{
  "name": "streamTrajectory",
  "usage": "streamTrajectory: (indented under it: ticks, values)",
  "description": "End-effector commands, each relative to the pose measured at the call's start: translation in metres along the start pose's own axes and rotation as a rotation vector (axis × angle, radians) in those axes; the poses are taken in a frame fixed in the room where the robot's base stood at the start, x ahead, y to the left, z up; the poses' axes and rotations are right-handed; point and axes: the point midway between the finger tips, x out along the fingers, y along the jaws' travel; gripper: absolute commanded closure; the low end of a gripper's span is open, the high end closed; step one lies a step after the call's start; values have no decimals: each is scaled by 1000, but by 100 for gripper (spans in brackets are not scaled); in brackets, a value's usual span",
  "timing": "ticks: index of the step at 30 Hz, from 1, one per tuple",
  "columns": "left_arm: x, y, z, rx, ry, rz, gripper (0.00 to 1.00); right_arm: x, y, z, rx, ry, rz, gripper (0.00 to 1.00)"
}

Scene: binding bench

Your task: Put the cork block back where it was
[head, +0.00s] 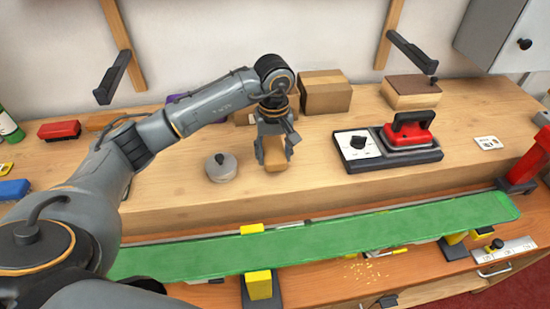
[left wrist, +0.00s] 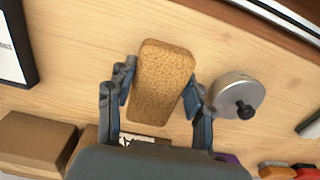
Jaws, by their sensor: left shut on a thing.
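The cork block (left wrist: 160,82) is a tan, speckled block with rounded edges, seen between the two fingers in the left wrist view. My left gripper (left wrist: 160,92) is shut on it. In the head view the cork block (head: 276,154) shows below the fingers of my left gripper (head: 275,150), over the wooden bench top (head: 215,207). I cannot tell whether the block touches the bench. My right gripper is not in view.
Cardboard boxes (head: 325,95) stand behind. A green strip (head: 320,241) runs along the front. Bare bench lies between the block and device.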

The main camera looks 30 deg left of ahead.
Motion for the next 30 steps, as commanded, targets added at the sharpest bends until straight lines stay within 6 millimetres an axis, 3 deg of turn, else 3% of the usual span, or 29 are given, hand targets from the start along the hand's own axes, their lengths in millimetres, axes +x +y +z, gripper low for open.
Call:
streamTrajectory:
  ticks: [9,21,22,24,30]
  values:
    - [35,2,-3,0,-1,-2,82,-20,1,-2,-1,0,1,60]
    - [42,2,-4,0,1,-1,82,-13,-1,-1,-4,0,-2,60]
    - [40,2,-4,0,1,0,42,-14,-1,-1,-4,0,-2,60]
    - [40,2,-4,0,0,-1,28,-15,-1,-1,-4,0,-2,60]
    - [40,2,-4,0,0,-1,26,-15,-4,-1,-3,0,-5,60]
